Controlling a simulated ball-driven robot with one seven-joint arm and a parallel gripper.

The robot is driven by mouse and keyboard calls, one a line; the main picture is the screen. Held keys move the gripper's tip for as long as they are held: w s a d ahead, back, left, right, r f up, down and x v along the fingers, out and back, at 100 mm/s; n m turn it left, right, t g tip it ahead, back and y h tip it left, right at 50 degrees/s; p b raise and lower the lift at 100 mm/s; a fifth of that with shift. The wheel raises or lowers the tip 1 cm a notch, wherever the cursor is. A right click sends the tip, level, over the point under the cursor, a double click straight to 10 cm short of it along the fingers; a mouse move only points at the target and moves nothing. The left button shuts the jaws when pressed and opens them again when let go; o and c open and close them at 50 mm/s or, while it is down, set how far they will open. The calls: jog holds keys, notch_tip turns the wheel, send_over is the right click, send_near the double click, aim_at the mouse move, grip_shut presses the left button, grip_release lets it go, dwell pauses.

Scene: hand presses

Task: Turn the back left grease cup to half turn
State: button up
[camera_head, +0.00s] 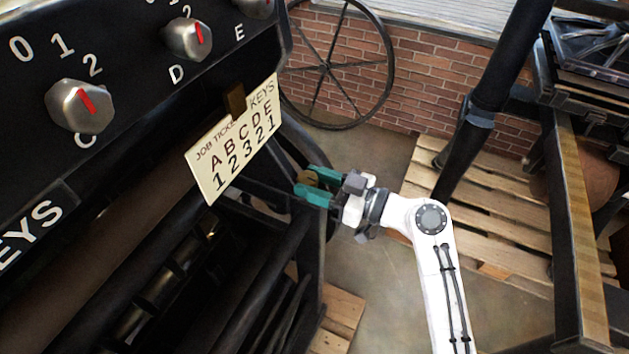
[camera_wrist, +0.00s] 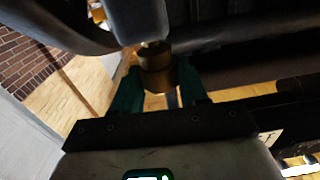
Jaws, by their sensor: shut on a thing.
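A brass grease cup (camera_wrist: 157,70) shows in the wrist view as a small cylinder just below a grey metal fitting. The two green fingers of my gripper (camera_wrist: 158,92) stand on either side of it, and my gripper is shut on it. In the head view my gripper (camera_head: 309,187) is at the right end of the black press, with a small bit of the brass cup (camera_head: 308,177) between its green fingertips. Most of the cup is hidden there by the fingers. I cannot read any turn mark on the cup.
A cream job ticket card (camera_head: 237,141) hangs from the press just left of my gripper. Grey knobs with red pointers (camera_head: 80,106) sit on the black panel above. A spoked wheel (camera_head: 337,62) stands behind, before a brick wall. A wooden pallet (camera_head: 485,190) lies to the right.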

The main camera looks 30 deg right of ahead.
jog(key=shift+c, duration=1.4)
jog(key=shift+a+m+t+h, duration=0.15)
jog(key=shift+m+t+h, duration=0.15)
jog(key=shift+m+h, duration=0.15)
jog(key=shift+s+m+t+h, duration=0.1)
jog(key=shift+m+t+h, duration=0.3)
jog(key=shift+h, duration=0.15)
jog(key=o, duration=1.1)
jog(key=shift+c, duration=0.2)
jog(key=b+v, duration=0.3)
jog(key=v, duration=0.7)
jog(key=shift+s+d, duration=0.25)
jog(key=shift+s, duration=0.1)
